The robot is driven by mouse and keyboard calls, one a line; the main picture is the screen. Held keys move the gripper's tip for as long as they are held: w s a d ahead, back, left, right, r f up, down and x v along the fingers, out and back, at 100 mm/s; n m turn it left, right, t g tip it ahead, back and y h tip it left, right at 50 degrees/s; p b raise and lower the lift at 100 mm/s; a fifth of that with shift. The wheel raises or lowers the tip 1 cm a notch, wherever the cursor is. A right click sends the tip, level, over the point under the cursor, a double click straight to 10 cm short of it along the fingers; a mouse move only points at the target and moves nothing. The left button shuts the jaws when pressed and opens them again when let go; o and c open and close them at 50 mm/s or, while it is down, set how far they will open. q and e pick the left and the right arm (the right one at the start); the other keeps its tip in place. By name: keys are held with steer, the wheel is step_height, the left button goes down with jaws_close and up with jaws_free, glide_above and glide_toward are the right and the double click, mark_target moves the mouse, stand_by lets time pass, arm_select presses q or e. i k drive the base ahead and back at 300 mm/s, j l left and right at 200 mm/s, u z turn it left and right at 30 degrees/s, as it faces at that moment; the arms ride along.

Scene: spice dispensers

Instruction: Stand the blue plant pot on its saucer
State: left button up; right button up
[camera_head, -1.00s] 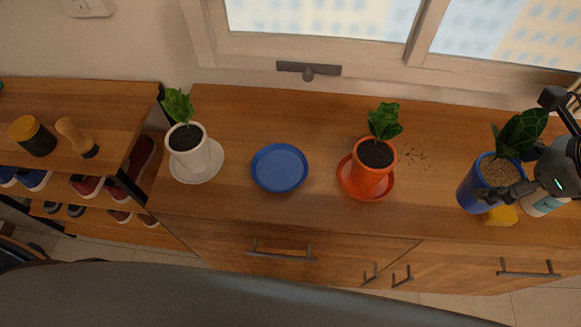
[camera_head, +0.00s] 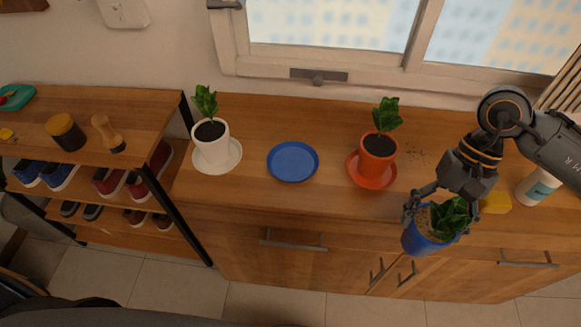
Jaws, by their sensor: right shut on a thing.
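The blue plant pot (camera_head: 419,243), with soil and a green plant, is held in my right gripper (camera_head: 434,207). It is tilted and hangs at the front edge of the cabinet top, right of the orange pot. One finger shows at the pot's left rim; the other is partly hidden by the leaves. The empty blue saucer (camera_head: 293,162) lies flat on the cabinet top, between the white and orange pots. The blue pot is apart from it, to the right and nearer to me. My left gripper is not in view.
An orange pot on its saucer (camera_head: 371,180) stands between the blue saucer and my right gripper. A white pot (camera_head: 211,145) stands on its saucer at left. A yellow sponge (camera_head: 496,203) and white bottle (camera_head: 537,187) are at right. Spilled soil (camera_head: 417,153) lies behind.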

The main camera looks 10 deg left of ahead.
mark_target(293, 159)
steer(key=i+j+z, duration=0.1)
steer(key=j+z, duration=0.35)
steer(key=j, duration=1)
steer(key=k+j+z, duration=0.15)
steer(key=j+z, duration=0.25)
steer(key=j, duration=1.05)
